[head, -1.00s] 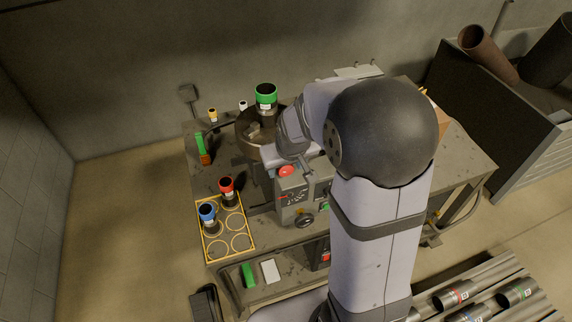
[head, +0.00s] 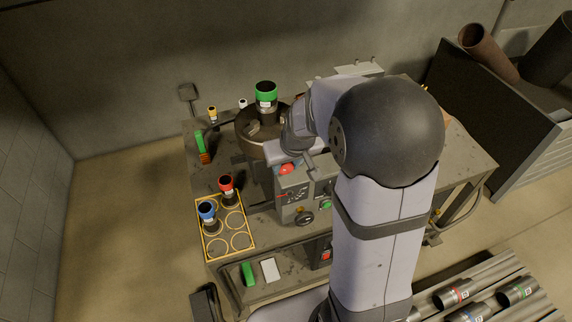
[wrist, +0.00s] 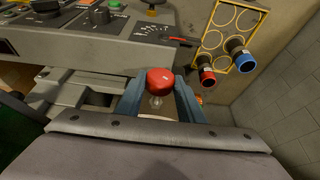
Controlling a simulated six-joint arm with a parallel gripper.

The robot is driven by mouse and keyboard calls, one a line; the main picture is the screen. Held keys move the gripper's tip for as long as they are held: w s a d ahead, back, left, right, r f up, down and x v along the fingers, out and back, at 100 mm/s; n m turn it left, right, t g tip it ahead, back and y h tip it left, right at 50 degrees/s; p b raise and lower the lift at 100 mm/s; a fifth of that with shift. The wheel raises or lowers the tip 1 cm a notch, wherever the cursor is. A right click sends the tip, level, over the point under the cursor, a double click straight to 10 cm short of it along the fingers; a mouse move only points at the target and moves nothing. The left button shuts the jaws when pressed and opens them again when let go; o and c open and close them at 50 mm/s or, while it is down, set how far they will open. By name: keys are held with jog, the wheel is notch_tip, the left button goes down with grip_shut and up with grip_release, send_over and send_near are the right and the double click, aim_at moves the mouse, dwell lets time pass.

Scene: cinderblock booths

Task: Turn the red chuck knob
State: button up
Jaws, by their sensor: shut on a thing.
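The red chuck knob (head: 287,169) sits at the top of the grey control box (head: 292,196), beside the round chuck (head: 247,142). In the wrist view the knob (wrist: 160,77) lies between the two blue-grey fingers of my gripper (wrist: 160,88). My gripper is shut on it. In the head view my gripper (head: 283,160) reaches the knob from behind and covers its far side. A green-banded cylinder (head: 266,93) stands upright in the chuck. Any turn mark on the knob is too small to read.
A yellow rack (head: 224,252) on the bench's left holds a red-banded cylinder (head: 227,188) and a blue-banded cylinder (head: 208,214), with empty rings beside them. A green-handled tool (head: 201,146) lies behind. My arm hides much of the bench's right side.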

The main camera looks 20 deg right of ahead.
jog(key=shift+d+y+b, duration=0.15)
jog(key=shift+y+b, duration=0.15)
jog(key=shift+b, duration=0.1)
jog(key=shift+d+f+y+b, duration=0.15)
jog(key=shift+y+b, duration=0.45)
jog(key=shift+b, duration=0.35)
jog(key=y+b, duration=0.1)
jog(key=b, duration=0.1)
jog(key=y+b, duration=0.1)
jog(key=b, duration=0.1)
jog(key=m+y+b, duration=0.1)
jog(key=b, duration=0.1)
jog(key=shift+d+f+b, duration=0.3)
jog(key=shift+f+b, duration=0.1)
jog(key=m+y+b, duration=0.1)
jog(key=y+b, duration=0.3)
jog(key=shift+d+t, duration=0.2)
jog(key=shift+t, duration=0.2)
jog(key=shift+r+m+y+b, duration=0.1)
jog(key=shift+m+y+b, duration=0.2)
jog(key=shift+y+b, duration=0.7)
jog(key=o, duration=1.1)
jog(key=shift+c, duration=0.2)
